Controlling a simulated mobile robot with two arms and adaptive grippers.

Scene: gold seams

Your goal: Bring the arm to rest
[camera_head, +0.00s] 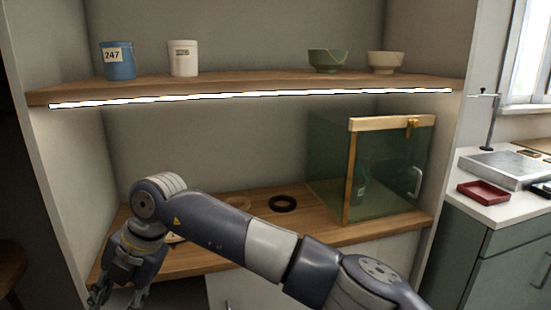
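My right arm (270,243) comes in from the lower right and reaches across the front of the wooden counter to the left. Its elbow-like joint is raised at the left, and the wrist bends down from there. My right gripper (118,296) hangs at the lower left, in front of the counter's left front edge. Its fingers look spread apart, with nothing seen between them; the tips are close to the bottom of the picture. My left gripper is not in view.
A lit shelf (250,88) above holds a blue canister (119,62), a white canister (184,59), a green bowl (328,61) and a beige bowl (385,62). On the counter (330,231) are a black ring (283,203) and a glass cabinet (388,175). A red tray (483,191) lies right.

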